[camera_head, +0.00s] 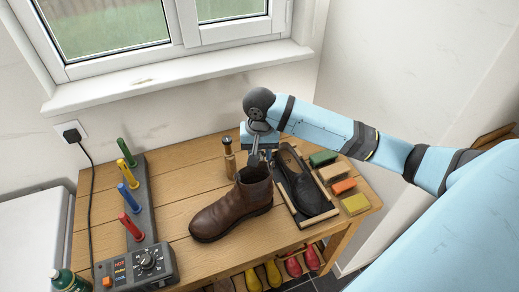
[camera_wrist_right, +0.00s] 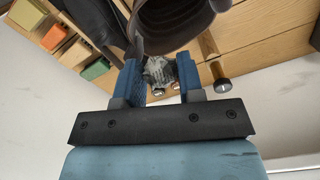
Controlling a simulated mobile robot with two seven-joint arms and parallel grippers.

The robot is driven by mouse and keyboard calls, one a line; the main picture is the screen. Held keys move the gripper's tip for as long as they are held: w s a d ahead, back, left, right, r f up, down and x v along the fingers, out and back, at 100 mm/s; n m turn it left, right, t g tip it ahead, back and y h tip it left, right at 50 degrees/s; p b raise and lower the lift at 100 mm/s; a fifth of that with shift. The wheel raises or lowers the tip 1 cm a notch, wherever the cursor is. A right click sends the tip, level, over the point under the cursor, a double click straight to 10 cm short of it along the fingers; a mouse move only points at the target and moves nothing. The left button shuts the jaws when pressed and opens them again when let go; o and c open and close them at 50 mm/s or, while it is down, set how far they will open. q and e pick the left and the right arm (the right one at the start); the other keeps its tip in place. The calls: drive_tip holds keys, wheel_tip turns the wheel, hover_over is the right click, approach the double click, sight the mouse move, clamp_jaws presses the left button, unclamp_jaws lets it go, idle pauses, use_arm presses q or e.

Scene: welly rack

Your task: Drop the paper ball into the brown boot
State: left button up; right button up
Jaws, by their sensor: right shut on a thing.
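The brown boot (camera_head: 233,208) stands upright on the wooden table, its toe pointing to the front left and its opening at the back right. My right gripper (camera_head: 256,158) is over the back of the boot's opening in the head view. In the right wrist view the crumpled grey-white paper ball (camera_wrist_right: 159,72) sits between the blue fingers of my right gripper (camera_wrist_right: 160,78), which is shut on it. The boot's shaft (camera_wrist_right: 178,22) is just beyond the fingertips there. In the head view I cannot make out the ball clearly. My left gripper is not in view.
A black shoe (camera_head: 303,186) lies in a wooden frame right of the boot, beside several coloured blocks (camera_head: 344,186). A brush-like wooden handle (camera_head: 229,160) stands behind the boot. A rack with coloured pegs (camera_head: 139,200) is at the left; the table between is clear.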

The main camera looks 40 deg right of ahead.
sight(260, 151)
drive_tip(key=o, duration=1)
drive_tip(key=shift+c, duration=0.2)
drive_tip(key=shift+r, duration=0.1)
wheel_tip(260, 151, up, 14)
